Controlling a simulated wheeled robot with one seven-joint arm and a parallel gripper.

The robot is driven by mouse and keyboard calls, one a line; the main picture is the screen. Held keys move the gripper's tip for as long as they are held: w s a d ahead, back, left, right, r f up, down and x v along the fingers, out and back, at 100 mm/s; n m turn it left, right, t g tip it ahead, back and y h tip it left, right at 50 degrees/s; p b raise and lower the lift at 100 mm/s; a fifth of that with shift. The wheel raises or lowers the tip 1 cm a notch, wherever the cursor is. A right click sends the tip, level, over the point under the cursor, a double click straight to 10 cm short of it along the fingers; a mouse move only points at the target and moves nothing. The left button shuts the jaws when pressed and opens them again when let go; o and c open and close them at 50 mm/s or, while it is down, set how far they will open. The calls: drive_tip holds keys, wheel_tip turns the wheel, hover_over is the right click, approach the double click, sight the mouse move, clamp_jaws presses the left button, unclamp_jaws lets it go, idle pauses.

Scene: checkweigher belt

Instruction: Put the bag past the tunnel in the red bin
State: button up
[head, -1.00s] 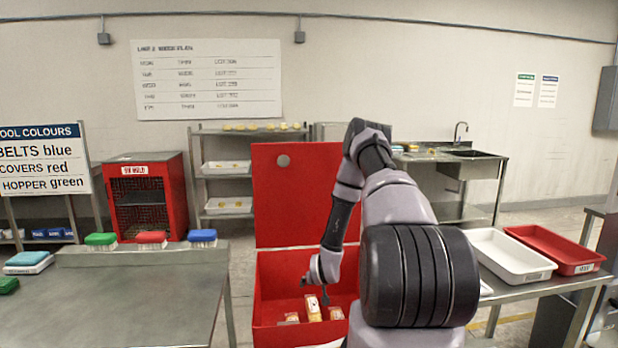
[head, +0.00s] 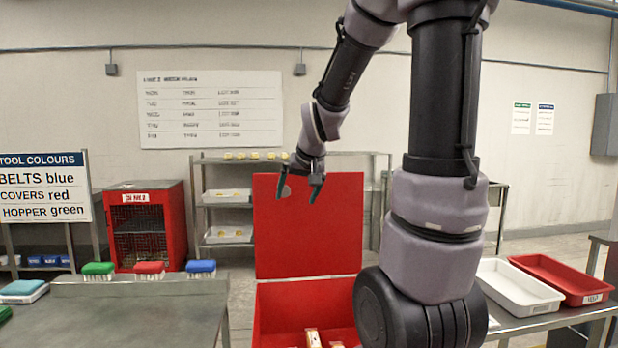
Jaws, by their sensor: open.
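The red bin (head: 308,292) stands open in front of me, its red lid (head: 310,235) raised upright behind it. Inside lie a few packaged bags; one bag (head: 313,337) stands up near the bin's front, and part of another shows beside it at the lower picture edge. My gripper (head: 299,197) is open and empty, high above the bin and in front of the upper lid, with its fingers pointing down. The tunnel does not show in this view.
A steel table (head: 120,312) with green, red and blue brushes is at left. A white tray (head: 518,289) and a red tray (head: 562,279) sit on a bench at right. A red cage cabinet (head: 146,225) and shelving stand behind.

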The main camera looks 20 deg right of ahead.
drive_tip(key=s+a+r+y, duration=0.1)
drive_tip(key=s+a+r, duration=0.1)
drive_tip(key=s, duration=0.7)
drive_tip(key=s+a+r+y, duration=0.1)
drive_tip(key=s+a+r, duration=0.2)
drive_tip(key=s, duration=0.7)
drive_tip(key=shift+s+r+m, duration=0.25)
drive_tip(key=shift+r+m, duration=0.15)
drive_tip(key=shift+r, duration=0.85)
